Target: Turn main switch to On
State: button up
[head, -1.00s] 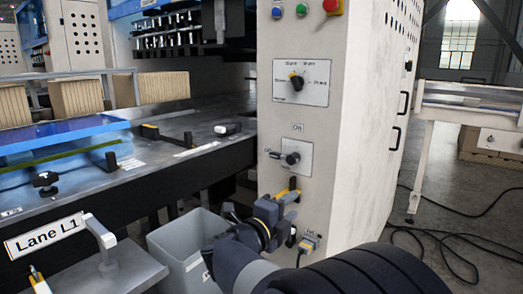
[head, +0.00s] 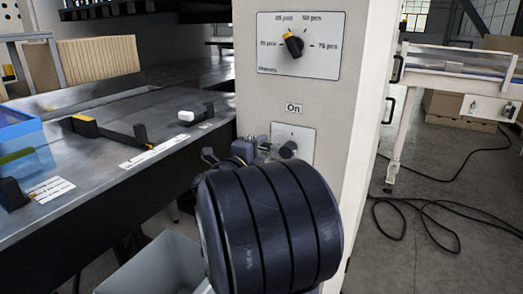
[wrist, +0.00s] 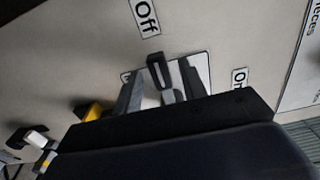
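In the wrist view the switch lever (wrist: 158,70) points towards the Off label (wrist: 146,17), with the On label (wrist: 238,80) off to the right. My gripper (wrist: 160,85) is at the switch, its two fingers apart on either side of the lever. I see gaps beside the lever, so contact is not clear. In the head view my dark wrist hides most of the gripper and the lower plate.
A steel table (head: 110,125) with a blue bin (head: 22,145) is at left, a grey bin (head: 160,268) below. Black cables (head: 430,215) lie on the open floor at right.

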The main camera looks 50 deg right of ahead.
jog(key=shift+w+d, duration=0.1)
jog(key=shift+d, duration=0.3)
jog(key=shift+c, duration=0.2)
grip_shut()
